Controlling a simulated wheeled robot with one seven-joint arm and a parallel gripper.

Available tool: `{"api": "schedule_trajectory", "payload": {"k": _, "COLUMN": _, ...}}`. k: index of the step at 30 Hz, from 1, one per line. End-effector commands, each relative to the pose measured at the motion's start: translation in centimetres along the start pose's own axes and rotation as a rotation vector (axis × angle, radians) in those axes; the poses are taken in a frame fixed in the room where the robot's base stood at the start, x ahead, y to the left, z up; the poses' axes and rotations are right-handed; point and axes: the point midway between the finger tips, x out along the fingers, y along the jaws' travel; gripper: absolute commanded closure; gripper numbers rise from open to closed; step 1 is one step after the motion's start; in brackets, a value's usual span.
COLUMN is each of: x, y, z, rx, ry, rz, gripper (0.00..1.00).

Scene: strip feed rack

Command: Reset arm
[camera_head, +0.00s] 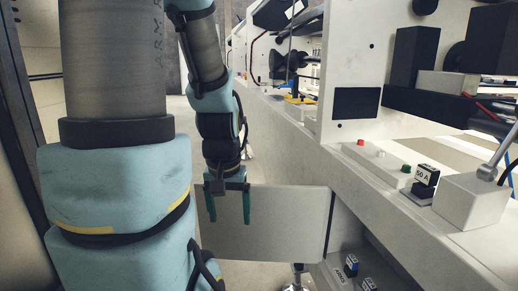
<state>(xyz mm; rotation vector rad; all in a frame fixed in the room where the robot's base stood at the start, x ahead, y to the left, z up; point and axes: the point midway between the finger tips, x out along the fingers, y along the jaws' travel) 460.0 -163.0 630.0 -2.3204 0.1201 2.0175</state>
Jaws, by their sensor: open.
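My gripper (230,205) hangs from my arm left of the middle of the picture, with its two dark green fingers pointing down. The fingers stand apart with nothing between them. A grey panel (285,222) is seen behind and to the right of the fingers. I cannot tell how far the fingers are from it. My upper arm, grey with light blue covers, fills much of the left side.
A long white machine (275,125) runs along the right. Its ledge carries red and green buttons (360,142), a block labelled 50 A (426,176) and a white box (470,200). Small dark blocks (351,265) sit low in an open compartment.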

Motion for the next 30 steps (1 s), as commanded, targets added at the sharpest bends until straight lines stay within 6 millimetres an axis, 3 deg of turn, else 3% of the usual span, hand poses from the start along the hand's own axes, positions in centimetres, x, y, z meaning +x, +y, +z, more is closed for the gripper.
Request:
{"api": "schedule_trajectory", "payload": {"k": 1, "x": -2.9, "y": 0.0, "z": -0.4, "rx": 0.0, "ry": 0.0, "rz": 0.0, "gripper": 0.16}}
{"api": "schedule_trajectory", "payload": {"k": 21, "x": -23.7, "y": 0.1, "z": -3.3, "rx": -0.001, "ry": -0.001, "rz": 0.001, "gripper": 0.16}}
{"api": "schedule_trajectory", "payload": {"k": 27, "x": -28.6, "y": 0.1, "z": -4.0, "rx": -0.001, "ry": -0.001, "rz": 0.001, "gripper": 0.16}}
{"api": "schedule_trajectory", "payload": {"k": 30, "x": -29.9, "y": 0.1, "z": -4.2, "rx": -0.001, "ry": -0.001, "rz": 0.001, "gripper": 0.16}}
